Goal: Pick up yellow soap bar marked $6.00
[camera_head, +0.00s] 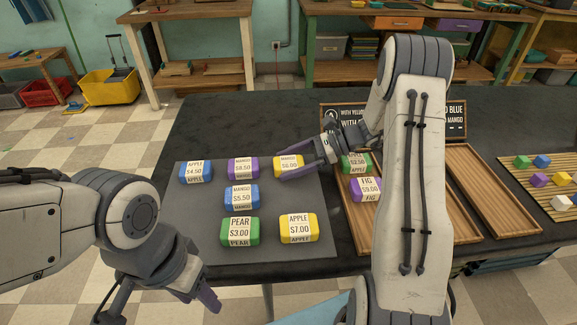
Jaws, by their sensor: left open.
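The yellow soap bar (284,163) labelled mango, $6.00, is at the right end of the back row on the grey mat (282,200). My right gripper (287,162) reaches in from the right with one finger behind the bar and one along its front. Whether the fingers press on it, I cannot tell. My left gripper (160,300) is open and empty at the lower left, in front of the table. Another yellow bar (298,228), apple $7.00, sits at the mat's front right.
Other soaps on the mat are blue (195,171), purple (243,168), blue (241,196) and green (239,231). A wooden tray (351,212) at right holds a green and a purple bar, partly behind my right arm. More trays and small coloured blocks (540,180) lie further right.

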